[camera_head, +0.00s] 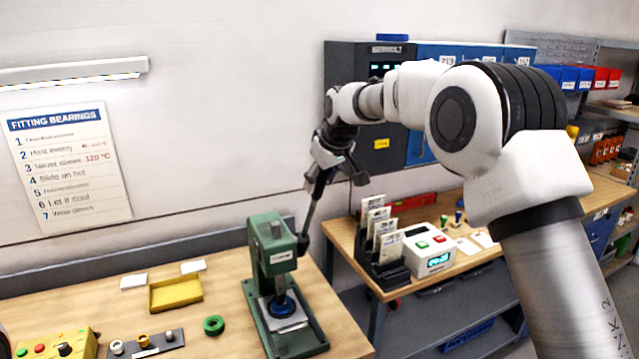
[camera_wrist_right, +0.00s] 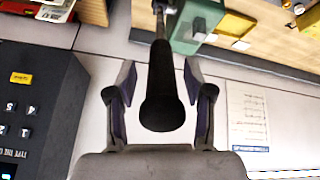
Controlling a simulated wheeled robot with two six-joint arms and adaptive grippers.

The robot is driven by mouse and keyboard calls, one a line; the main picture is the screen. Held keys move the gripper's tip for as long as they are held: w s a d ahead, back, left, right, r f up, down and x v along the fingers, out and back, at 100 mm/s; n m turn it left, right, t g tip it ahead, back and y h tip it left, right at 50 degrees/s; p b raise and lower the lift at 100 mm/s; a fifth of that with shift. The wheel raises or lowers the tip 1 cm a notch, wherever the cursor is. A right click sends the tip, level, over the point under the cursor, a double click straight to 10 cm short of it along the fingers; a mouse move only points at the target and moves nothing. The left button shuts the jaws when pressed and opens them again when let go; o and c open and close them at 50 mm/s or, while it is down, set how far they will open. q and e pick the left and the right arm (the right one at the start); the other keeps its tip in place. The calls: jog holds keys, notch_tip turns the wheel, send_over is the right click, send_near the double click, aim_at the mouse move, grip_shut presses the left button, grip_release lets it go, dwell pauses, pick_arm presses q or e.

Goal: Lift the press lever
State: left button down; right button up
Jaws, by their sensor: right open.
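The green arbor press (camera_head: 272,250) stands on the wooden bench in the head view. Its press lever (camera_head: 311,208) rises steeply from the press's right side, tilted a little to the right. My right gripper (camera_head: 336,178) is at the lever's upper end. In the right wrist view, the black lever grip (camera_wrist_right: 162,95) lies between the spread fingers of my right gripper (camera_wrist_right: 162,82), with gaps visible on both sides. The press body (camera_wrist_right: 195,25) shows at the top of that view. My left gripper is not in view.
A yellow tray (camera_head: 175,292), a green ring (camera_head: 214,325) and a control box (camera_head: 60,344) lie left of the press. On the right bench stand a white device (camera_head: 430,250) and a black card rack (camera_head: 385,268). A gap separates the benches.

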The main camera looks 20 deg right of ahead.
jog(key=v, duration=1)
jog(key=shift+r, duration=0.15)
